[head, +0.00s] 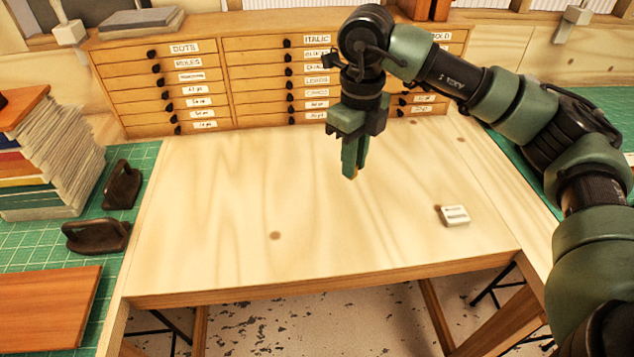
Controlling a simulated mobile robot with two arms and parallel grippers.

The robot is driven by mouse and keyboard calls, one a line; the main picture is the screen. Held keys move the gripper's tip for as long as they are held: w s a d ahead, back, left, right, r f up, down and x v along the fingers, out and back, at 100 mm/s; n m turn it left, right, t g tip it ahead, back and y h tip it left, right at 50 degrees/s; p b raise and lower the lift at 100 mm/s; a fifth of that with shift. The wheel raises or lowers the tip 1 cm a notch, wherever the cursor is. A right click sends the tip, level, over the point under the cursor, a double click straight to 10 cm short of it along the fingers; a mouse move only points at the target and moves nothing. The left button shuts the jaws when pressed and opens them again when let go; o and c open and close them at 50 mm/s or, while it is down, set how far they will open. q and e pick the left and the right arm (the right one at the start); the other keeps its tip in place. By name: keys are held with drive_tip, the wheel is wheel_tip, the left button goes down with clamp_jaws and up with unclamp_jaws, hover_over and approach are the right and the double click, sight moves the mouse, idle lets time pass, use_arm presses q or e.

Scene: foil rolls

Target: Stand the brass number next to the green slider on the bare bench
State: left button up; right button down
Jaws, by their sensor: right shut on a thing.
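My right gripper (353,172) points down above the middle of the bare bench (240,200). Its green fingers are shut, with a small brass-coloured sliver at the tips; this fits the brass number, mostly hidden by the fingers. I cannot make out its shape, nor whether it touches the bench. I cannot pick out a green slider anywhere on the bench. My left gripper is not in view.
A small pale block (455,216) with dark marks lies at the bench's right. Labelled drawers (275,75) stand along the back. A paper stack (55,160) and two dark handled tools (97,236) are on the left green mat. The bench's left and front are clear.

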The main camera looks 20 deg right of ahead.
drive_tip(key=w+d+r+m+p, duration=0.1)
drive_tip(key=d+m, duration=0.3)
drive_tip(key=m, duration=0.9)
drive_tip(key=w+d+r+m+p, duration=0.15)
drive_tip(key=d+m, duration=0.25)
drive_tip(key=m, duration=0.8)
drive_tip(key=shift+m, duration=0.4)
wheel_tip(320, 180, down, 16)
drive_tip(key=shift+r+p, duration=0.25)
drive_tip(key=shift+p, duration=0.25)
wheel_tip(320, 180, down, 4)
drive_tip(key=shift+p, duration=0.6)
drive_tip(key=shift+f, duration=0.45)
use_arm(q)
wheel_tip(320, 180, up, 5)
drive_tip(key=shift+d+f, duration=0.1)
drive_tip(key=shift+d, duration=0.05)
